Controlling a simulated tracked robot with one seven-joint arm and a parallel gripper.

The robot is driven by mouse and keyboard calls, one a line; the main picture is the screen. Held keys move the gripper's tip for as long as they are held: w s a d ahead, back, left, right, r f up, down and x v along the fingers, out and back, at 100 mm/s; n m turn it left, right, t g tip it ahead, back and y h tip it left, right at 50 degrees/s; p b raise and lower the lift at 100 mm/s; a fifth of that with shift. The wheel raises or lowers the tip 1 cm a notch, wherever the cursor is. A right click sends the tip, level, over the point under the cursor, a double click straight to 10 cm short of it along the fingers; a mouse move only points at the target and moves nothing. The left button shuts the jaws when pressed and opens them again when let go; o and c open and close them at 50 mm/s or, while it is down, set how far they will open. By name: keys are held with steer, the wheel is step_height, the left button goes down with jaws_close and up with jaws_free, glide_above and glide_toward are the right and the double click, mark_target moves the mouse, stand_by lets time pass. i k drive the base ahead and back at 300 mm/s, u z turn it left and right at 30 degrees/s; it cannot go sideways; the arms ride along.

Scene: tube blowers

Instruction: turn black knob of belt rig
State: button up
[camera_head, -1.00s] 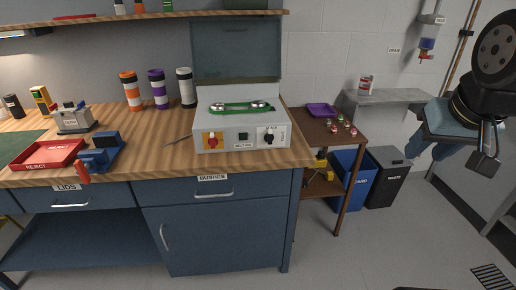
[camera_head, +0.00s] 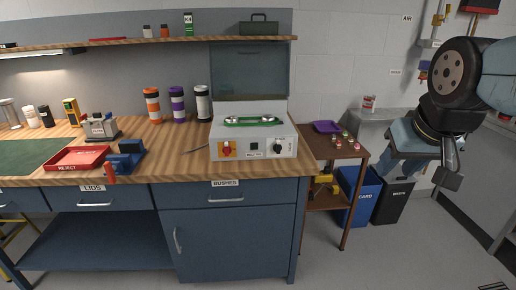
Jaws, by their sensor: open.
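The belt rig (camera_head: 233,150) is a light grey box on the wooden bench, near the bench's right end. My gripper (camera_head: 424,184) hangs from my arm at the right of the view. It is open and empty, well apart from the rig and to its right.
A brown side table (camera_head: 352,156) with a purple tray (camera_head: 327,127) stands right of the bench. Blue and black bins (camera_head: 395,199) stand beyond it. A blue vise (camera_head: 125,161) and red reject tray (camera_head: 77,158) lie left on the bench. The floor in front is clear.

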mark_target(277, 147)
steer(key=u, duration=0.8)
steer(key=i, duration=1)
